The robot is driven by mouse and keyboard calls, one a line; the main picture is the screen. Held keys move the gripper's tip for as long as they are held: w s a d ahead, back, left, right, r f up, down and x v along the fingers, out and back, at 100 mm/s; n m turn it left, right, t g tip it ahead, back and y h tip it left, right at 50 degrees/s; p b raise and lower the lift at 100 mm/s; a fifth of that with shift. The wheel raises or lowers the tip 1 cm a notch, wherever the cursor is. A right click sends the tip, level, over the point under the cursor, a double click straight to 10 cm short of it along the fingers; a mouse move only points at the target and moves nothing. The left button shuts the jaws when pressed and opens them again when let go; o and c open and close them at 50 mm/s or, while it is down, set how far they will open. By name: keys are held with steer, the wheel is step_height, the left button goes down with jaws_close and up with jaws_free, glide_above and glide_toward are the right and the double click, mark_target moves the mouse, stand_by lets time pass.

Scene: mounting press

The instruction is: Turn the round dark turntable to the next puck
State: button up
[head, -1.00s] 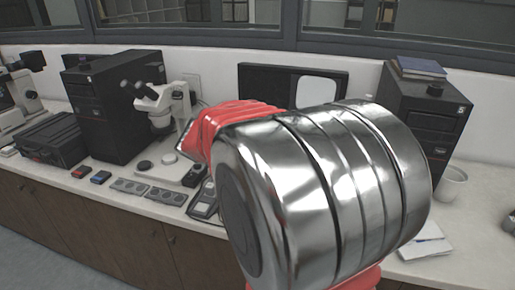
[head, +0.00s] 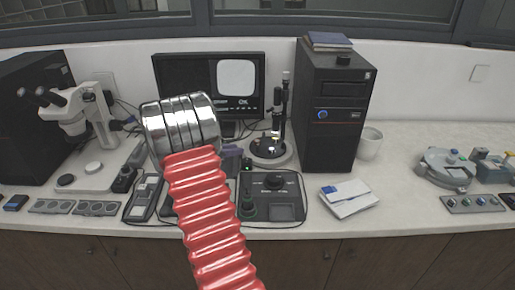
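A round dark turntable (head: 268,148) sits on a pale round base at the middle of the bench, below a slim dark upright instrument (head: 279,105). Small light bits show on its top, too small to tell apart as pucks. My arm, with a shiny silver joint and red ribbed sleeve, rises in front, left of the turntable. A small grey-purple part (head: 232,152) beside the joint, left of the turntable and apart from it in the picture, may be my gripper. Its fingers are mostly hidden, so their opening cannot be told.
A dark control box (head: 273,190) with knobs stands in front of the turntable. A black computer tower (head: 333,105) is to its right, a monitor (head: 209,85) behind. A microscope (head: 75,110) stands left, a grey round device (head: 448,167) right. Bench around the papers (head: 348,198) is partly clear.

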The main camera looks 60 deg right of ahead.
mark_target(257, 147)
steer(key=shift+d, duration=0.15)
steer(key=x, duration=1.3)
steer(key=shift+s+d+f, duration=0.1)
steer(key=shift+d+f, duration=0.05)
steer(key=shift+d, duration=0.05)
steer(key=shift+c, duration=0.3)
jaws_close()
